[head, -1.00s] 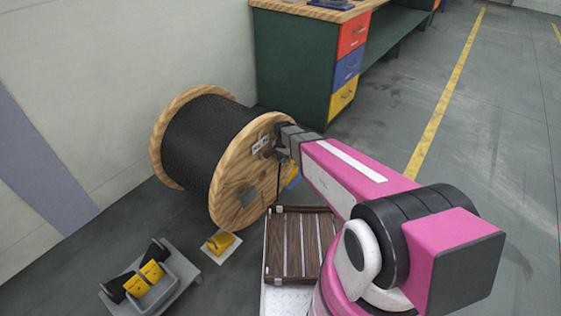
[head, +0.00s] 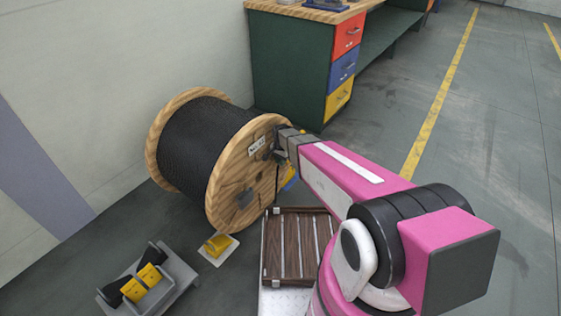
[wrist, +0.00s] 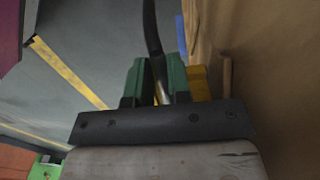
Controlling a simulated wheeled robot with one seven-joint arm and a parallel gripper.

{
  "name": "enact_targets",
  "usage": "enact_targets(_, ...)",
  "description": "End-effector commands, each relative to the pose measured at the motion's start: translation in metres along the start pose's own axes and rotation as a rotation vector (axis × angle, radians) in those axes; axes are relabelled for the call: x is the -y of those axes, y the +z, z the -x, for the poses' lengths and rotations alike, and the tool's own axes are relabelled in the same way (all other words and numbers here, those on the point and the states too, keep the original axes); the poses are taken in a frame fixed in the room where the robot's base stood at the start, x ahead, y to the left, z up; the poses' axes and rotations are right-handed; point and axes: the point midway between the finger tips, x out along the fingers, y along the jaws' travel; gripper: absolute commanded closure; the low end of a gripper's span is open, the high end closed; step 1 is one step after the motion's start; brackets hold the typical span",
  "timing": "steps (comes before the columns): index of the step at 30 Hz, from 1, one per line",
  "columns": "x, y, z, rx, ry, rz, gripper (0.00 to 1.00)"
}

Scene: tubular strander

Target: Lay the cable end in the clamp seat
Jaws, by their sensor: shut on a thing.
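My gripper (wrist: 156,82) is shut on the cable end (wrist: 157,74), a dark cable with a silvery tip between two green fingers. The cable (wrist: 150,25) runs up out of the wrist view. In the head view my gripper (head: 279,153) is by the face of the wooden reel (head: 222,190), which is wound with black cable. A yellow part (wrist: 198,82) stands right beside the right finger, and a blue part (wrist: 180,35) shows above it. I cannot tell whether either belongs to the clamp seat. The seat itself is not clearly seen.
A slatted wooden pallet (head: 282,247) lies in front of the reel. A yellow block on a pale plate (head: 223,253) and a grey tray (head: 180,288) with yellow and black pieces are on the floor. A green workbench (head: 290,70) stands behind. Open floor lies right.

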Motion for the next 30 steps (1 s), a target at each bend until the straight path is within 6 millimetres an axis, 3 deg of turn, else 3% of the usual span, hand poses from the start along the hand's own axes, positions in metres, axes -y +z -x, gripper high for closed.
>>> enact_targets(1, 0.001, -0.009, 0.000, -0.020, -0.003, 0.000, 1.00)
enact_targets(10, 0.002, -0.010, -0.001, -0.020, -0.003, -0.001, 1.00)
enact_targets(11, 0.002, -0.010, -0.001, -0.020, -0.004, -0.001, 0.75)
enact_targets(13, 0.002, -0.010, -0.001, -0.020, -0.004, -0.001, 0.52)
enact_targets(23, 0.001, -0.007, 0.006, -0.018, -0.004, 0.001, 0.52)
enact_targets(30, -0.001, -0.005, 0.045, -0.015, -0.004, 0.000, 0.52)
